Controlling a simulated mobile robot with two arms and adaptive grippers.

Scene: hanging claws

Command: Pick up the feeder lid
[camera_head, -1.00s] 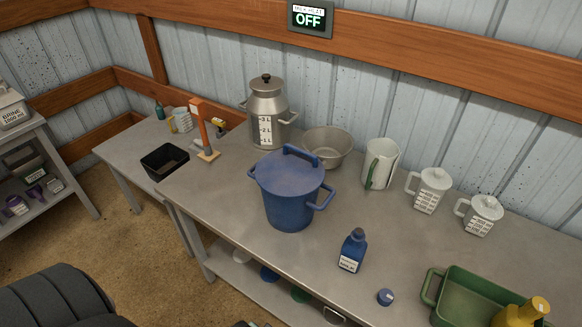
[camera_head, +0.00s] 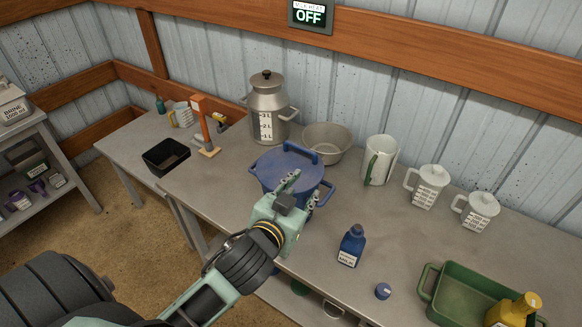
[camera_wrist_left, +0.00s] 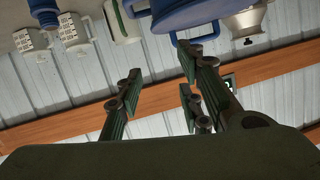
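The blue lid (camera_head: 277,166), with a raised bar handle (camera_head: 303,153), rests on the blue two-handled feeder pot (camera_head: 328,192) on the grey table. My left gripper (camera_head: 302,189) is in front of the pot on its near side, below the lid handle, and hides much of the pot's front. In the left wrist view, the left gripper (camera_wrist_left: 160,84) has its fingers spread apart with nothing between them. Part of the blue pot or lid (camera_wrist_left: 178,14) and a blue side handle show beyond the fingertips there. My right gripper is not in view.
A metal milk can (camera_head: 267,108) and steel bowl (camera_head: 338,136) stand behind the pot. A white pitcher (camera_head: 380,158) and two measuring jugs are to the right. A blue bottle (camera_head: 352,245), blue cap (camera_head: 383,291) and green tub (camera_head: 430,292) are at the front right.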

